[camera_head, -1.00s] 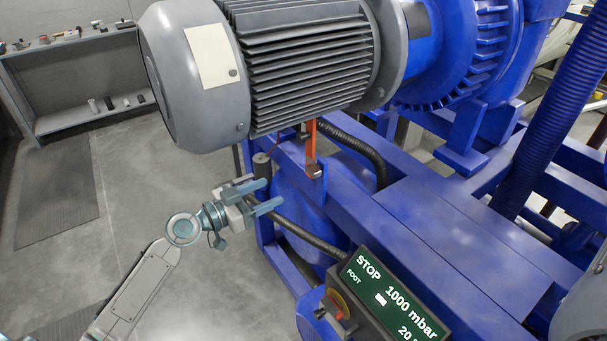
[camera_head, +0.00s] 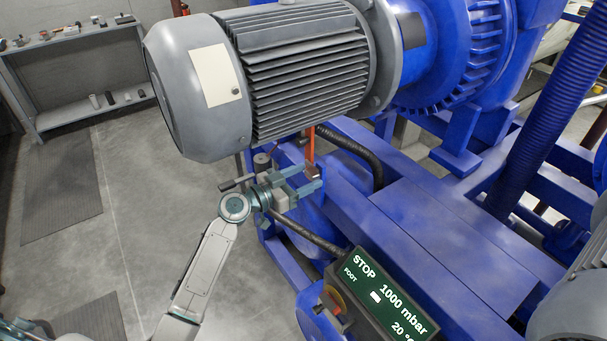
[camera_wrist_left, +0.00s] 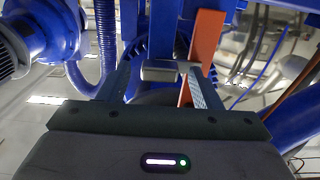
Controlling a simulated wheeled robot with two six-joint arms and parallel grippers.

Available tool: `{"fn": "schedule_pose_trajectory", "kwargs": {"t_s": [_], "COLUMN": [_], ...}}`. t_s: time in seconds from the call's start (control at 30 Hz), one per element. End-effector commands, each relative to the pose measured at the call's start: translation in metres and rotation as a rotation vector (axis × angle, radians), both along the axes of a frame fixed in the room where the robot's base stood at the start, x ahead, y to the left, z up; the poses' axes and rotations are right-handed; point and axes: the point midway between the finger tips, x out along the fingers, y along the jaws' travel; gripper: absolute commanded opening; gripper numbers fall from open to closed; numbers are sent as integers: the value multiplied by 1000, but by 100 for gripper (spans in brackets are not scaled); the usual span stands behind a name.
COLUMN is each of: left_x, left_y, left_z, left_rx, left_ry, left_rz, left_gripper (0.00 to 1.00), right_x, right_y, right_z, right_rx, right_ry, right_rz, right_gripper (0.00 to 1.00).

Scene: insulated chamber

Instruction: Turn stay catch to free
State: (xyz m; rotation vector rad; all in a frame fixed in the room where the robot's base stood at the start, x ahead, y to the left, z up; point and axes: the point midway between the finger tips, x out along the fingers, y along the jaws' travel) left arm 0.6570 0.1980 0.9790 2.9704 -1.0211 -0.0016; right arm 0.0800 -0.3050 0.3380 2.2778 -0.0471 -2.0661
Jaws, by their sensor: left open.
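An orange bar (camera_head: 310,146) hangs below the motor; it also shows in the wrist view (camera_wrist_left: 203,45). A small dark catch (camera_head: 312,170) is at its lower end, partly hidden by my gripper. My left gripper (camera_head: 313,178) is open at this catch. In the wrist view, a short grey cylindrical piece (camera_wrist_left: 160,70), apparently the catch, lies between the spread fingers (camera_wrist_left: 160,88). I cannot tell whether either finger touches it. The orange bar passes close to the right finger there. My right gripper is not in view.
The grey finned motor (camera_head: 300,75) overhangs the gripper. Blue frame beams (camera_head: 400,225) and a black hose (camera_head: 350,145) are close by. A control panel (camera_head: 385,297) reading STOP and 1000 mbar stands in front. Open floor (camera_head: 150,200) lies left.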

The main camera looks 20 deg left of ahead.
Motion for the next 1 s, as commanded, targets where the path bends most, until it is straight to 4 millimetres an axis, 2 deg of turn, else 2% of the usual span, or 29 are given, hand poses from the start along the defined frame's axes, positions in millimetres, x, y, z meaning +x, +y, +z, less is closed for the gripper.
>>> {"fn": "schedule_pose_trajectory", "kwargs": {"t_s": [0.23, 0.27, 0.47, 0.5, 0.77, 1.0], "left_x": [1, 1, 1, 1, 1, 0], "left_y": [-1, -1, 0, 0, 0, 0], "left_z": [0, 0, 0, 0, -1, -2], "left_rx": [1, 1, 1, 1, -20, -115], "left_ry": [-1, -1, -1, -1, 15, 88], "left_rz": [0, 0, 0, 0, 0, 0], "left_gripper": [58, 54, 15, 13, 14, 14], "right_x": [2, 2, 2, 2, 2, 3], "right_y": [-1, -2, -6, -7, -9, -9], "right_z": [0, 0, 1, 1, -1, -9], "right_rx": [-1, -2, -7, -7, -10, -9], "right_ry": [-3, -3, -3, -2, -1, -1], "right_rz": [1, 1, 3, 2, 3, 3], "right_gripper": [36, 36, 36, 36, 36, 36]}}
